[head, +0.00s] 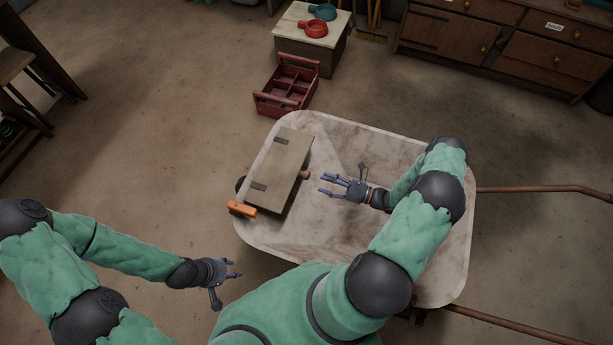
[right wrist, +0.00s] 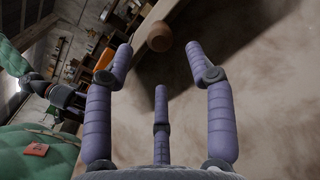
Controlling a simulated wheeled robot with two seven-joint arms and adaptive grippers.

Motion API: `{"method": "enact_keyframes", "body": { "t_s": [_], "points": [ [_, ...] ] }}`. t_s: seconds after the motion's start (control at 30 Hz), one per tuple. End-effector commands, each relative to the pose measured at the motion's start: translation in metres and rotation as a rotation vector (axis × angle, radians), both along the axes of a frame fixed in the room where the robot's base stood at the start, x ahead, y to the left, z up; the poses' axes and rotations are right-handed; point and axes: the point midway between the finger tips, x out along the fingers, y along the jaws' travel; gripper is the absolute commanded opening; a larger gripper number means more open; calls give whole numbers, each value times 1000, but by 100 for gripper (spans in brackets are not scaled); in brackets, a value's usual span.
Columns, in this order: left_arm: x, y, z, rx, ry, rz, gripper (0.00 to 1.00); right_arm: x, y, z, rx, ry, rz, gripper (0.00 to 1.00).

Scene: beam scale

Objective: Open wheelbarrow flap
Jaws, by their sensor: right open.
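The wheelbarrow (head: 340,240) has a pale, stained tray. Its wooden flap (head: 283,165), with two dark hinges along its left side, lies over the tray's left part. A round brown knob (head: 305,175) sits on the flap's right edge; in the right wrist view the knob (right wrist: 159,36) shows beyond my fingertips, near the flap's edge (right wrist: 134,50). My right gripper (head: 328,184) is open and empty over the tray, just right of the knob and apart from it. My left gripper (head: 232,277) is open and empty, low and left, outside the tray.
An orange block-like object (head: 241,209) is at the tray's left edge. A red divided crate (head: 285,91) stands behind the wheelbarrow, beside a small table (head: 311,38) with red and teal pans. Wheelbarrow handles (head: 540,189) extend right.

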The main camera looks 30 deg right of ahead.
Motion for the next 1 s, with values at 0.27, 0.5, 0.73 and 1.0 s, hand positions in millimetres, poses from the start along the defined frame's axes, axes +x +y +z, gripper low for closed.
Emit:
{"method": "enact_keyframes", "body": {
  "t_s": [0.27,0.5,0.73,1.0],
  "points": [
    [0,0,-16,0,0,0,40,38,33,-2,0,0,5,55],
    [0,0,-22,0,0,0,40,56,48,-1,0,0,2,55],
    [0,0,-22,0,0,0,40,60,51,0,-1,1,0,55],
    [0,0,-22,0,0,0,40,59,51,0,-1,1,0,18]
  ]
}}
